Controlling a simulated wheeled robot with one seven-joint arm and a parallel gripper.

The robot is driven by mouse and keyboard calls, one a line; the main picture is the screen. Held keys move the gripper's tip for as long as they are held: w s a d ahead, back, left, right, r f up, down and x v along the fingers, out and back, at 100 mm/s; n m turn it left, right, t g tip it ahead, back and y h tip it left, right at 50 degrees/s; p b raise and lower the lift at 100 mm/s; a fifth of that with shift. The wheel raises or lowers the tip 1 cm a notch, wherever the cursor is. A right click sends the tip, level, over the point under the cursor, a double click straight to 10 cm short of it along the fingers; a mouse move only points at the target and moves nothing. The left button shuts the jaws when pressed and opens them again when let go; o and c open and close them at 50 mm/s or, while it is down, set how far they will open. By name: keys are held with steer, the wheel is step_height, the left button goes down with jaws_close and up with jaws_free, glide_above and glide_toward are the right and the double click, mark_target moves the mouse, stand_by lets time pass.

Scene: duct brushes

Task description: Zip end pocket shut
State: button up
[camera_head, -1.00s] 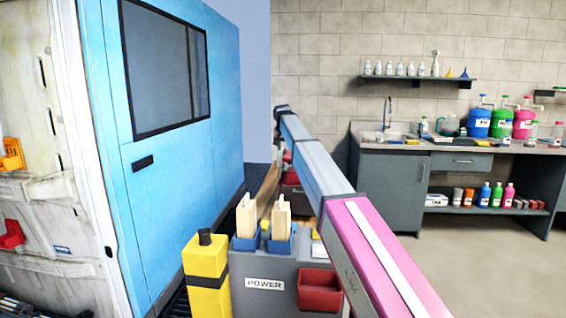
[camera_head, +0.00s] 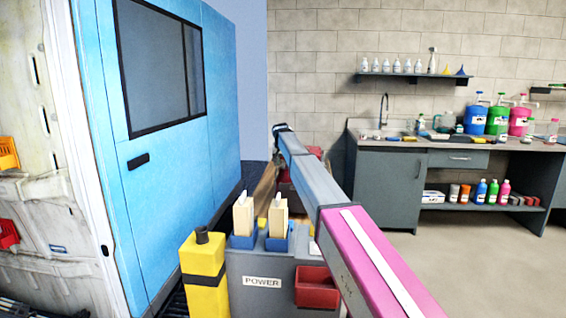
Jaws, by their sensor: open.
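No bag, end pocket or zip can be made out in the head view. A long arm (camera_head: 375,262), which I take to be mine, runs from the lower right up to a dark joint (camera_head: 283,128) near the middle. Its near part is pink with a white strip and its far part is grey-blue. What lies past the dark joint is hidden or too small to tell. My gripper and its fingers do not show.
A grey box marked POWER (camera_head: 262,282) carries two cream brushes in blue holders and a red bin (camera_head: 314,286). A yellow bottle (camera_head: 203,270) stands beside it. A blue panel with a window (camera_head: 165,150) is left. A workbench (camera_head: 390,187) stands right, with open floor before it.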

jaws_close()
steer(key=d, duration=0.5)
steer(key=s+d, duration=0.1)
steer(key=d, duration=1)
steer(key=shift+s, duration=0.15)
jaws_free()
steer(key=v, duration=1)
steer(key=shift+r, duration=0.4)
